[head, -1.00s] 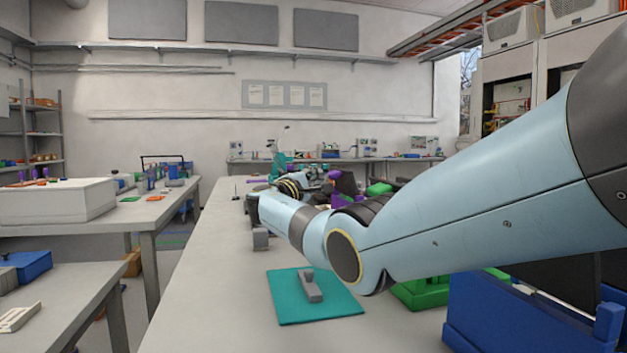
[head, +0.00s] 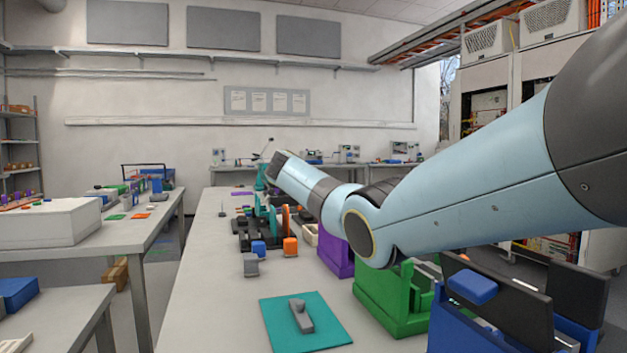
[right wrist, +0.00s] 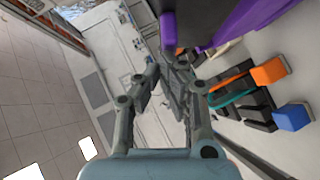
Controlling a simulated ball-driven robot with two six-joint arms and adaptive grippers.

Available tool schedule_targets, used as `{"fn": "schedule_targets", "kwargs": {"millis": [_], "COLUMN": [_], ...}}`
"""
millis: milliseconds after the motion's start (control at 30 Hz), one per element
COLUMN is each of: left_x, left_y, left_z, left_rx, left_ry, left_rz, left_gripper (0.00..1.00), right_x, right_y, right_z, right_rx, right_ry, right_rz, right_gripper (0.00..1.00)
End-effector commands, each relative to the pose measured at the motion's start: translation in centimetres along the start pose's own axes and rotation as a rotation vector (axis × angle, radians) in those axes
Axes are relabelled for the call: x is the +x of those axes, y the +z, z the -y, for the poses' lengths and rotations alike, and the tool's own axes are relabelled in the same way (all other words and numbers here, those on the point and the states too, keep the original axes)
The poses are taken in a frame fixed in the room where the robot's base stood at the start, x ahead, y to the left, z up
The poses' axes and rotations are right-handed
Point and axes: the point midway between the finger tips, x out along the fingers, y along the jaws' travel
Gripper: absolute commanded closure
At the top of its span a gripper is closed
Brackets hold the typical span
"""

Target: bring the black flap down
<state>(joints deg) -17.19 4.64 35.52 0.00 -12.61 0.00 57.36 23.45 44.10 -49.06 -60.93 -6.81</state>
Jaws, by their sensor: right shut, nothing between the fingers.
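Black flap panels show in two places, and I cannot tell which one the task means. In the head view, a tilted black panel (head: 515,312) with a blue pad (head: 473,287) stands on the blue fixture (head: 450,325) at the lower right, beside another raised black panel (head: 582,290). In the right wrist view, a dark panel (right wrist: 205,14) with purple parts (right wrist: 250,20) is close at the top. My right gripper (right wrist: 172,72) is shut and empty, just below that dark panel; contact is unclear. In the head view its fingers cannot be made out. My left gripper is out of view.
A green fixture (head: 385,305) and a purple one (head: 336,250) line the bench's right side. A grey part lies on a teal mat (head: 325,335). Blue (head: 258,248) and orange (head: 290,246) blocks stand farther back. The bench's left side is clear.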

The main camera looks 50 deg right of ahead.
Motion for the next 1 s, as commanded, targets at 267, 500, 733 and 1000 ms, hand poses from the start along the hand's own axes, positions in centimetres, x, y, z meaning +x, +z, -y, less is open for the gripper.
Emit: {"fn": "schedule_targets", "kwargs": {"millis": [267, 500, 733, 1000], "left_x": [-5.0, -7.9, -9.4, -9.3], "left_y": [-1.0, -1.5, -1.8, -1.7], "left_z": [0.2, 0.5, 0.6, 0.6], "left_rx": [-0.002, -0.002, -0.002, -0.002], "left_ry": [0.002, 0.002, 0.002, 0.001], "left_rz": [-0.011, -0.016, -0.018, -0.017], "left_gripper": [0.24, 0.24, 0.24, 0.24], "right_x": [1.3, 2.9, 4.5, 6.2], "right_y": [1.4, 3.0, 4.6, 6.2], "right_z": [-2.5, -3.4, -3.6, -3.1], "right_rx": [0.185, 0.346, 0.501, 0.547], "right_ry": [-0.184, -0.344, -0.498, -0.547], "right_rz": [0.003, 0.004, 0.004, 0.002], "right_gripper": [1.00, 1.00, 1.00, 1.00]}}
